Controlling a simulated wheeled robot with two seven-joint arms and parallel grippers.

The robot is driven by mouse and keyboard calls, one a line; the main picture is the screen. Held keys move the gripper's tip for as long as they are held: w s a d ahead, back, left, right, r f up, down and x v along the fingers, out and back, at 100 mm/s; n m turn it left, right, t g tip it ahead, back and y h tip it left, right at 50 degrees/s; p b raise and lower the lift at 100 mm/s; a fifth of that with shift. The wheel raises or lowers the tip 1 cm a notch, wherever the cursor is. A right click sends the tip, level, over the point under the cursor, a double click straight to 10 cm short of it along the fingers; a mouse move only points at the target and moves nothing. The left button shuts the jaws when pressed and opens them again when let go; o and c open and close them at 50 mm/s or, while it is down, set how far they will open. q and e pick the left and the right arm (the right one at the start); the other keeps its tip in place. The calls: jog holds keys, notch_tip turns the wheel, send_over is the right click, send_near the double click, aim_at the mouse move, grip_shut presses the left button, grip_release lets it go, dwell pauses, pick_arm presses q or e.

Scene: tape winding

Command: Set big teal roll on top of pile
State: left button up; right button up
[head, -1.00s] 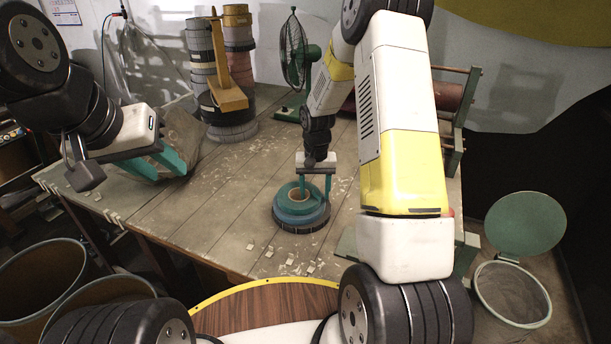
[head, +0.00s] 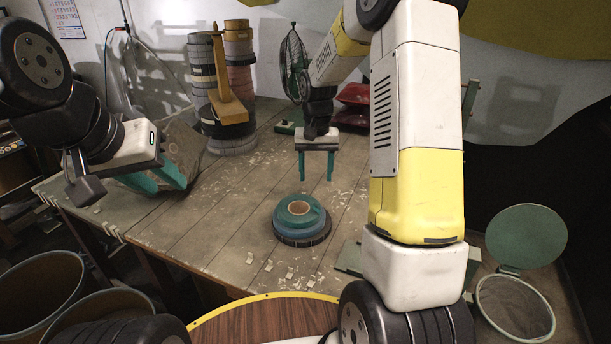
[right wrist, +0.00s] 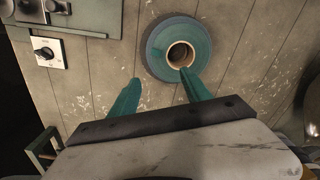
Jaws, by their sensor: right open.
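The big teal roll (head: 299,209) lies flat on top of the pile, with a blue roll (head: 291,227) under it and a dark roll (head: 302,241) at the bottom. In the right wrist view the teal roll (right wrist: 195,60) shows from above with its round core hole. My right gripper (head: 316,179) is open and empty, above and behind the pile and clear of it. Its two teal fingers also show in the right wrist view (right wrist: 158,86).
Tall stacks of rolls (head: 200,80) stand at the back left with a yellow wooden piece. A green fan (head: 293,65) stands at the back. Bins (head: 45,285) are at the lower left, an open-lidded bin (head: 515,308) at the right. The table (head: 225,215) around the pile is mostly clear.

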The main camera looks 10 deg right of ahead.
jog(key=s+r+n+t+y, duration=0.1)
jog(key=s+r+t, duration=0.2)
jog(key=s+r, duration=0.9)
jog(key=s+a+r+n+t, duration=0.1)
jog(key=s+r, duration=0.2)
jog(key=s, duration=0.3)
jog(key=s+a+r+t+y, duration=0.1)
jog(key=s+r+t, duration=0.1)
jog(key=s, duration=0.5)
jog(key=shift+a+r+n, duration=0.25)
jog(key=shift+r+n, duration=0.15)
jog(key=shift+r, duration=0.4)
